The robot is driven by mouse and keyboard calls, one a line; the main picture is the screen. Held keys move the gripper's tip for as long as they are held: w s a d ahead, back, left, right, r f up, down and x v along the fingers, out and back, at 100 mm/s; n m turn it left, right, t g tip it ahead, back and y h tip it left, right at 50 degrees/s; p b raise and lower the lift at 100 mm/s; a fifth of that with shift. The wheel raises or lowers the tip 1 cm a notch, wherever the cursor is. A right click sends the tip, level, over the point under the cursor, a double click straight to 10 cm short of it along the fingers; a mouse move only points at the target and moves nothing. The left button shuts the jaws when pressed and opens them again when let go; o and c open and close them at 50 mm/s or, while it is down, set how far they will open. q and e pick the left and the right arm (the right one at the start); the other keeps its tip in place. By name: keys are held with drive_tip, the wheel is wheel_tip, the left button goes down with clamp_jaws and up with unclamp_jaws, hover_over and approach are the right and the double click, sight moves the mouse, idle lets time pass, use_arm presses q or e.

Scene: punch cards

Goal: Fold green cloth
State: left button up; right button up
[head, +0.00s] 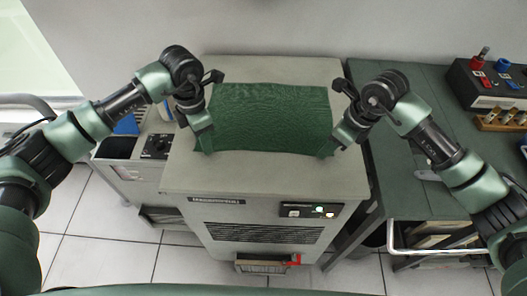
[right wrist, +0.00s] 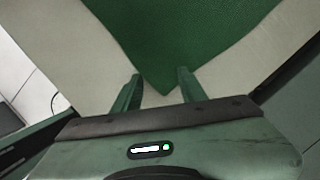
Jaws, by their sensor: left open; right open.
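The green cloth (head: 271,118) lies spread out as a rough rectangle on top of the grey cabinet (head: 255,180). My left gripper (head: 205,145) is at the cloth's near left corner, its fingers open. My right gripper (head: 328,148) is at the near right corner, also open. In the right wrist view, the corner of the cloth (right wrist: 185,40) points down between the two open fingers of my right gripper (right wrist: 158,90). The wrist view does not make clear how high the fingers are above the cabinet top. The left fingertips partly hide the cloth's left corner.
A dark green workbench (head: 425,100) stands at the right, bearing a black box (head: 490,85) with red parts and a wooden rack (head: 502,120). A lower grey unit (head: 135,150) stands at the left. The cabinet top is bare in front of the cloth.

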use_arm(q)
drive_tip(key=shift+f, duration=0.2)
use_arm(e)
drive_tip(key=shift+f, duration=0.2)
use_arm(q)
clamp_jaws()
use_arm(e)
clamp_jaws()
use_arm(q)
drive_tip(key=shift+r, duration=0.15)
use_arm(e)
drive_tip(key=shift+r, duration=0.15)
